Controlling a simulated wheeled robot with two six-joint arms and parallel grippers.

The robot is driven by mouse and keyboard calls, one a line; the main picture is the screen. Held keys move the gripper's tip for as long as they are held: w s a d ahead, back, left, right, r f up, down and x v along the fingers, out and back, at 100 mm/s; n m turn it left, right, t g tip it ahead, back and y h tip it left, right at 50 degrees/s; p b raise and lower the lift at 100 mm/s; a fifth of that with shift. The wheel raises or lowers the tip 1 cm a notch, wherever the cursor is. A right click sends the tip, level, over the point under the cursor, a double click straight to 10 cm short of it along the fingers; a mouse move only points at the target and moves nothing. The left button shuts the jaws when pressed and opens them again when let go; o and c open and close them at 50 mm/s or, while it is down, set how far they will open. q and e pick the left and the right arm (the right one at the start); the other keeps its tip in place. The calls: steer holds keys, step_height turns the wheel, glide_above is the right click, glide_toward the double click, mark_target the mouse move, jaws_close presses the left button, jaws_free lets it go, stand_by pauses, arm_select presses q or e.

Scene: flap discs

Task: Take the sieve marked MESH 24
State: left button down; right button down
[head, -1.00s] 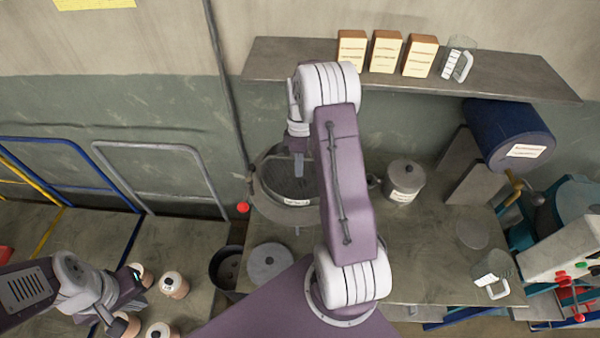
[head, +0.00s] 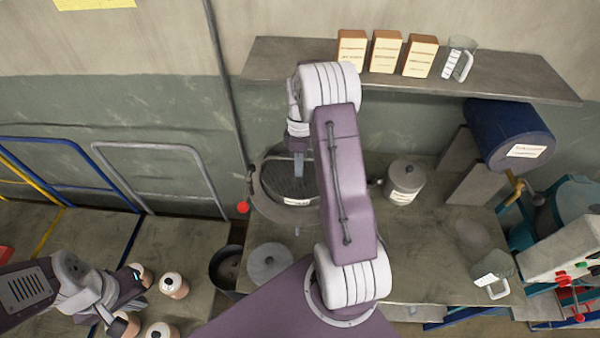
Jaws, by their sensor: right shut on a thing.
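A round dark sieve (head: 272,180) with a grey rim and a small white label (head: 297,202) is left of centre, by the wall end of the bench. The label is too small to read. My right gripper (head: 299,170) reaches down over the sieve and is shut on it; the fingertips are small, and my arm hides the sieve's right side. My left gripper (head: 132,283) is at the lower left, among pale spool-like pieces, away from the sieve. Its fingers are not clear.
A lidded grey canister (head: 405,182) stands right of my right arm. A grey lid (head: 270,262) and a dark pot (head: 226,268) are below the sieve. A shelf (head: 510,78) with several boxes and a jug is above. A blue drum (head: 505,133) is at the right.

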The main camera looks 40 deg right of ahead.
steer(key=shift+r, duration=0.1)
steer(key=shift+w+r+b, duration=0.1)
steer(key=shift+r+b, duration=0.25)
steer(key=shift+r, duration=0.15)
step_height(320, 180, up, 3)
steer(key=shift+f+b, duration=0.1)
steer(key=shift+b, duration=0.5)
steer(key=s+d+r+b, duration=0.3)
steer(key=s+r, duration=0.4)
steer(key=s, duration=0.4)
steer(key=shift+s+d, duration=0.15)
steer(key=shift+s, duration=0.05)
steer(key=c, duration=2)
jaws_free()
steer(key=shift+c, duration=0.2)
jaws_close()
steer(key=shift+r, duration=0.15)
